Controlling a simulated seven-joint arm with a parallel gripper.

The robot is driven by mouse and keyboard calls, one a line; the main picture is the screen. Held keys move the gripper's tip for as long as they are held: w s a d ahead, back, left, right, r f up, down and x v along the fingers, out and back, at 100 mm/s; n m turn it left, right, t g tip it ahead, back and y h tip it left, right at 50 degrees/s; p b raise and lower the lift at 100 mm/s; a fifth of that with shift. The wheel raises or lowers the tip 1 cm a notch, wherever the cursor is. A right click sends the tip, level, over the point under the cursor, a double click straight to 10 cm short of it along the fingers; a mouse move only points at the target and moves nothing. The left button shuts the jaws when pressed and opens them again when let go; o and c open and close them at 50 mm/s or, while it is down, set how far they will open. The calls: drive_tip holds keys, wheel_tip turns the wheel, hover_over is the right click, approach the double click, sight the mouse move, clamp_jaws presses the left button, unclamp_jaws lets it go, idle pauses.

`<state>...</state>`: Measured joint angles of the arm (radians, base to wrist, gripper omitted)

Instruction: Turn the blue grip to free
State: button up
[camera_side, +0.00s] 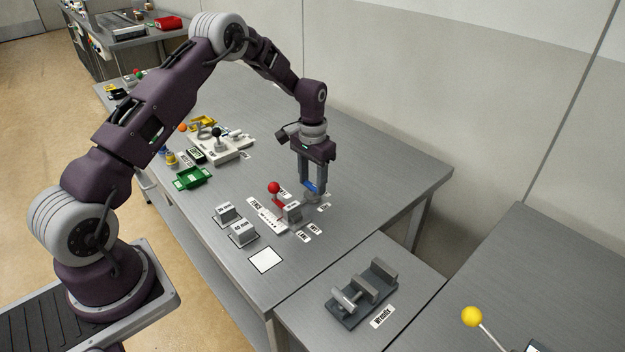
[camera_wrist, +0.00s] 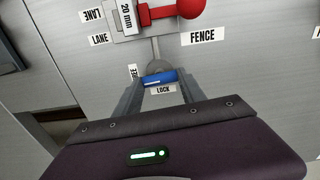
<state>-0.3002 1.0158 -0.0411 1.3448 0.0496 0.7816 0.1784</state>
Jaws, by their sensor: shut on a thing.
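The blue grip (camera_wrist: 160,78) is a short bar at the end of a grey lever (camera_wrist: 155,50). My gripper (camera_wrist: 158,84) is shut on it, one finger at each end; in the side view my gripper (camera_side: 312,188) points down with the blue grip (camera_side: 311,185) between its fingertips. A LOCK label (camera_wrist: 163,90) lies just beside the grip on the near side. Another label (camera_wrist: 133,71), with only its last letters showing, sits to the left of the grip, partly hidden by a finger.
A red ball-ended handle (camera_wrist: 190,8) and a 20 mm block (camera_wrist: 127,16) sit close beyond the grip, near the FENCE label (camera_wrist: 203,36). Two grey blocks (camera_side: 242,233) and a white square (camera_side: 265,260) lie nearer the table's front.

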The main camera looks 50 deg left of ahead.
drive_tip(key=shift+m, duration=0.5)
drive_tip(key=o, duration=1.4)
drive_tip(key=shift+c, duration=0.2)
drive_tip(key=shift+r, duration=0.1)
wheel_tip(320, 180, up, 7)
drive_tip(key=shift+r, duration=0.2)
wheel_tip(320, 180, up, 9)
drive_tip(key=t, duration=0.1)
hover_over(313, 184)
drive_tip(key=s+d, duration=0.3)
drive_tip(key=s+d+r+t, duration=0.2)
drive_tip(key=s+d+r, duration=0.3)
drive_tip(key=s+r, duration=0.5)
drive_tip(key=s+d+t, duration=0.1)
drive_tip(key=s+d, duration=0.1)
drive_tip(key=s, duration=0.8)
drive_tip(key=s+d+t, duration=0.1)
drive_tip(key=s+d, duration=0.2)
drive_tip(key=s, duration=0.7)
drive_tip(key=shift+s+d+r+t, duration=0.3)
drive_tip(key=shift+s+r, duration=0.1)
drive_tip(key=shift+r, duration=0.05)
